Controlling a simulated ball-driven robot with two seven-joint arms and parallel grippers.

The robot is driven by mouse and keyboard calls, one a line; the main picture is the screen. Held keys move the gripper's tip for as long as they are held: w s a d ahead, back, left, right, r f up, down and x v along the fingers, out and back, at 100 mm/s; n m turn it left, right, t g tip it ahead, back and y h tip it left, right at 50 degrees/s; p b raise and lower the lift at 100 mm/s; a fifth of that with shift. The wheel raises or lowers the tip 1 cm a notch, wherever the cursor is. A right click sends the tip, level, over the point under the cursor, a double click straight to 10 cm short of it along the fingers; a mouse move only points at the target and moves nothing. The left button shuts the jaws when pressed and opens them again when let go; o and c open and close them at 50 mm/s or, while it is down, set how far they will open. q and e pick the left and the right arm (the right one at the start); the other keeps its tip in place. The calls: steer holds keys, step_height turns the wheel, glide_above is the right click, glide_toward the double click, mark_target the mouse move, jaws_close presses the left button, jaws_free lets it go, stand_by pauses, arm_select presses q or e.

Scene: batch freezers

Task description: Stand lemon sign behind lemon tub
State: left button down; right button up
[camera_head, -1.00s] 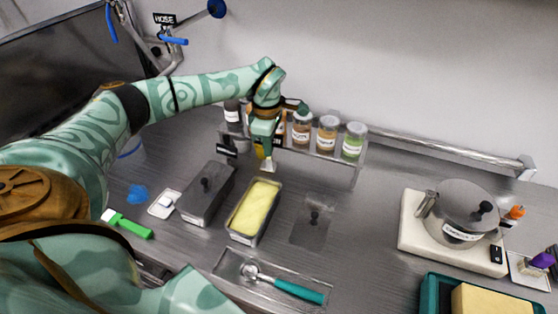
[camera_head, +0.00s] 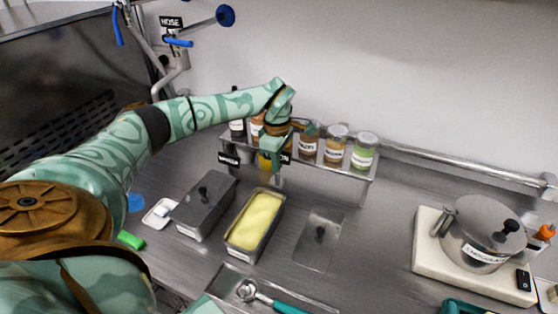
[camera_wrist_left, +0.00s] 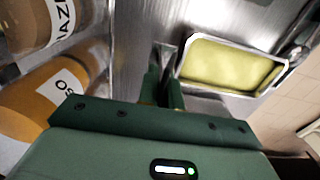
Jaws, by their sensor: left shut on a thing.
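The lemon tub (camera_head: 239,239) is an open steel pan of pale yellow gelato on the counter. It also shows in the left wrist view (camera_wrist_left: 230,64), right of the fingers. My left gripper (camera_head: 277,176) points down behind the tub's far end, in front of the jar shelf, apart from the tub. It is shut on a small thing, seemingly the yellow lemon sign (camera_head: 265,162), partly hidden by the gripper. In the left wrist view, the fingers (camera_wrist_left: 163,88) are close together and the sign's face is not clear. My right gripper is not in view.
A lidded steel tub (camera_head: 207,212) is left of the lemon tub, and a flush lid (camera_head: 319,242) is right. A scoop (camera_head: 262,296) lies in front. A steel pot (camera_head: 482,233) is far right.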

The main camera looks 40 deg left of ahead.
mark_target(278, 180)
arm_select(q)
step_height(278, 180, down, 3)
steer(key=shift+r+b, duration=0.1)
steer(key=shift+b, duration=0.85)
steer(key=shift+f+b, duration=0.55)
steer(key=shift+f, duration=1.4)
steer(key=c, duration=0.9)
jaws_free()
steer(key=shift+c, duration=0.2)
steer(key=shift+r, duration=0.1)
step_height(278, 180, up, 9)
steer(key=p, duration=0.9)
